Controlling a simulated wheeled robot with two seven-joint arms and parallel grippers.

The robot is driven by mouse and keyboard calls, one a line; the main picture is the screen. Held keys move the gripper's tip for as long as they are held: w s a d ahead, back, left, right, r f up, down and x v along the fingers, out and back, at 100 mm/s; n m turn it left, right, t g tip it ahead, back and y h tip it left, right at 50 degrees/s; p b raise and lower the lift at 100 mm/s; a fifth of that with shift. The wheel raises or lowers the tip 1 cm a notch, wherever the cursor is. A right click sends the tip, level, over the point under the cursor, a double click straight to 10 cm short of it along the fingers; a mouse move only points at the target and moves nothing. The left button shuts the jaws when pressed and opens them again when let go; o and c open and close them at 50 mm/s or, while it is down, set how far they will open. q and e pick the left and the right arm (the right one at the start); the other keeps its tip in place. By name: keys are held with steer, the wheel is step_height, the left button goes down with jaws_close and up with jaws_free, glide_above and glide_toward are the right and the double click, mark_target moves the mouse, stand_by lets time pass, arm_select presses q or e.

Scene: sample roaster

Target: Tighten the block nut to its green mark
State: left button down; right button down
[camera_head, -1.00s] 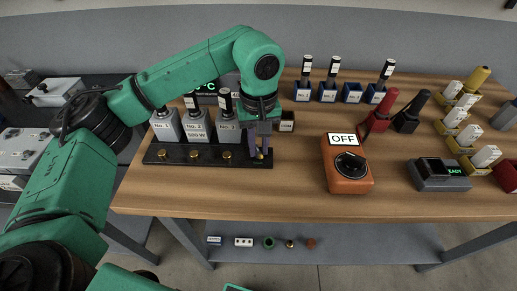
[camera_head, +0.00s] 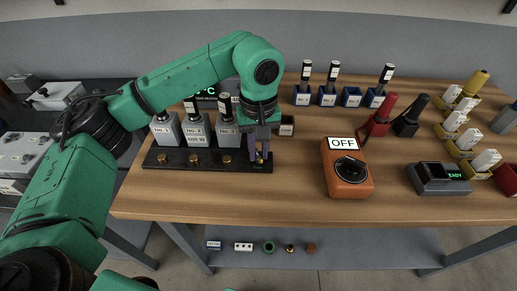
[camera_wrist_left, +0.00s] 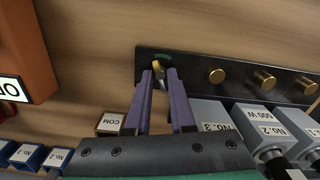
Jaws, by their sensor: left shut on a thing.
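The block nut (camera_wrist_left: 157,68) is a small brass-coloured piece at the end of the black rail (camera_wrist_left: 190,66), beside a green mark (camera_wrist_left: 162,57). My left gripper (camera_head: 261,158) reaches down over the rail's right end in the head view. In the left wrist view its two purple fingers (camera_wrist_left: 160,73) are shut on the nut, with the tips close to the rail. The fingers hide part of the nut, so I cannot tell how it sits against the mark. My right gripper is not in view.
Grey blocks (camera_head: 196,130) stand along the rail, with several brass knobs (camera_wrist_left: 265,80) in front. A small COM box (camera_head: 286,126) is close beside my fingers. An orange switch box (camera_head: 347,185) reading OFF stands to the right, with clear wood between.

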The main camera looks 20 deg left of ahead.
arm_select(q)
steer(key=c, duration=0.8)
jaws_free()
steer(key=shift+o, duration=0.2)
